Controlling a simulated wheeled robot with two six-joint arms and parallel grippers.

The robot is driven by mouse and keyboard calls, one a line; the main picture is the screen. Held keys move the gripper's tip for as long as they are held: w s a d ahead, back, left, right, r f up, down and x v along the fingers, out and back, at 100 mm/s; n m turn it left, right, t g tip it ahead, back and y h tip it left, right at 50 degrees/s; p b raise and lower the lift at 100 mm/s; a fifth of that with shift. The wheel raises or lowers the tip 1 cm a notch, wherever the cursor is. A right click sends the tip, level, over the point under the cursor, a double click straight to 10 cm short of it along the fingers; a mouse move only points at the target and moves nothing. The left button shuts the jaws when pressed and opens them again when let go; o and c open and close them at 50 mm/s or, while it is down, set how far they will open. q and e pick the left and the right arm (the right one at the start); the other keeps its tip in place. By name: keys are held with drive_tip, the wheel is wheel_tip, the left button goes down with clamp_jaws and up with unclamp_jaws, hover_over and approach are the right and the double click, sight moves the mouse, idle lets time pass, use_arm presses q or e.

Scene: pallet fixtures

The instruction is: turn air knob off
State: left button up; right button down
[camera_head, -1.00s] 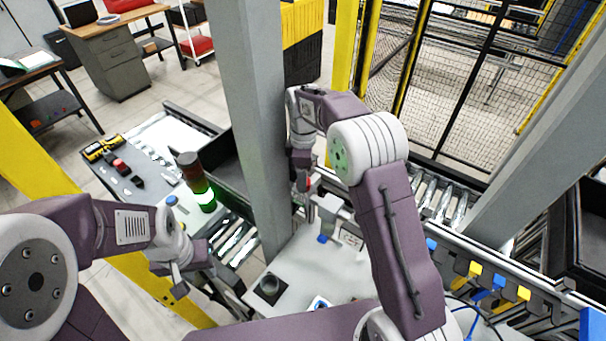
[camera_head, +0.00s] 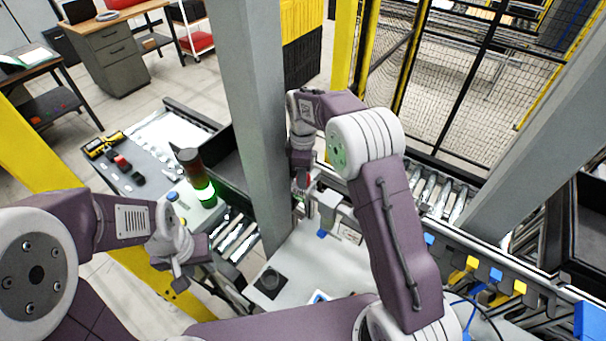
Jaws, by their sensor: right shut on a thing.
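My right gripper (camera_head: 304,194) is by the grey post, above the white table. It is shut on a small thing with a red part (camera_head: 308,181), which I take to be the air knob. The fingers and the arm hide most of it, and I cannot tell which way it is turned. My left gripper (camera_head: 178,280) hangs at the lower left, away from the knob, beside a yellow beam. Its fingers are too small and turned away to tell whether they are open.
The grey post (camera_head: 247,110) stands close to my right gripper. A signal lamp (camera_head: 198,178) glows green to its left. Roller conveyors (camera_head: 440,195) and a mesh fence (camera_head: 450,90) are at the right.

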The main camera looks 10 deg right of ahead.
drive_tip(key=shift+m, duration=0.3)
drive_tip(key=m, duration=0.5)
drive_tip(key=shift+f+p, duration=0.1)
drive_tip(key=shift+p, duration=0.3)
drive_tip(key=m, duration=0.5)
drive_tip(key=shift+s+m, duration=0.1)
drive_tip(key=shift+m, duration=0.3)
drive_tip(key=shift+f+m, duration=0.1)
drive_tip(key=shift+m, duration=0.2)
drive_tip(key=c, duration=0.9)
unclamp_jaws()
